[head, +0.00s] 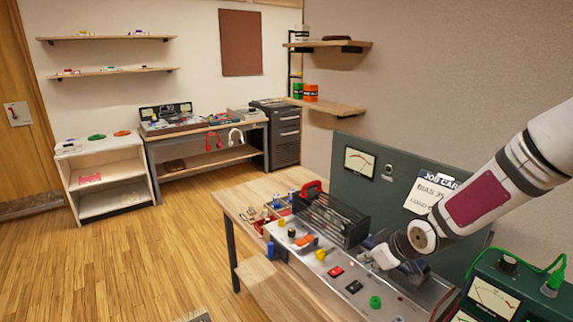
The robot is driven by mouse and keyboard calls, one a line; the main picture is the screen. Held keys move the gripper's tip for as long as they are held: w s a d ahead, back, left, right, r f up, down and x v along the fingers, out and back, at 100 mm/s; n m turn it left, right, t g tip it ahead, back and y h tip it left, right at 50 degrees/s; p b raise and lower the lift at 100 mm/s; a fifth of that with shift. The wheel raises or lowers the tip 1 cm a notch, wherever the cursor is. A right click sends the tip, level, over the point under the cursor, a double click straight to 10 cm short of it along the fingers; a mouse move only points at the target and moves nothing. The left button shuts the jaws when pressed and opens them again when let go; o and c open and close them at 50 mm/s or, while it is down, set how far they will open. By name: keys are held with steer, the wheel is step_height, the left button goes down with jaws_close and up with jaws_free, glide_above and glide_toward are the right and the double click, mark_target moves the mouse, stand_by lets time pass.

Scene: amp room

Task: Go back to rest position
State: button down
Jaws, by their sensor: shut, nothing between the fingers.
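My gripper (383,257) is at the end of my white arm, which comes in from the right edge. It is over the right part of the workbench, just right of the dark caged amp chassis (333,218). The fingertips are small and partly blurred against the bench things, and nothing shows held in them. A metal panel (312,262) with yellow, orange, red and green parts lies below and left of my gripper. I cannot tell whether the fingers touch anything there.
A green test panel (398,168) with a meter and job card stands behind my gripper. A green-framed meter box (493,298) with a green cable is at the lower right. A red parts tray (268,222) sits at the bench's left. The wooden floor (120,260) at left is clear.

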steer(key=s+r+m+g+h, duration=0.2)
steer(key=s+r+m+h, duration=0.25)
steer(key=s+r, duration=1.2)
steer(key=s+a+r+m+y, duration=0.1)
steer(key=s+a+r, duration=0.1)
steer(key=s, duration=0.5)
steer(key=s+a+r+m+y, duration=0.1)
steer(key=s+a+r, duration=0.1)
steer(key=s, duration=0.6)
steer(key=shift+s+r+m, duration=0.15)
steer(key=shift+r+m, duration=0.2)
steer(key=shift+r, duration=0.15)
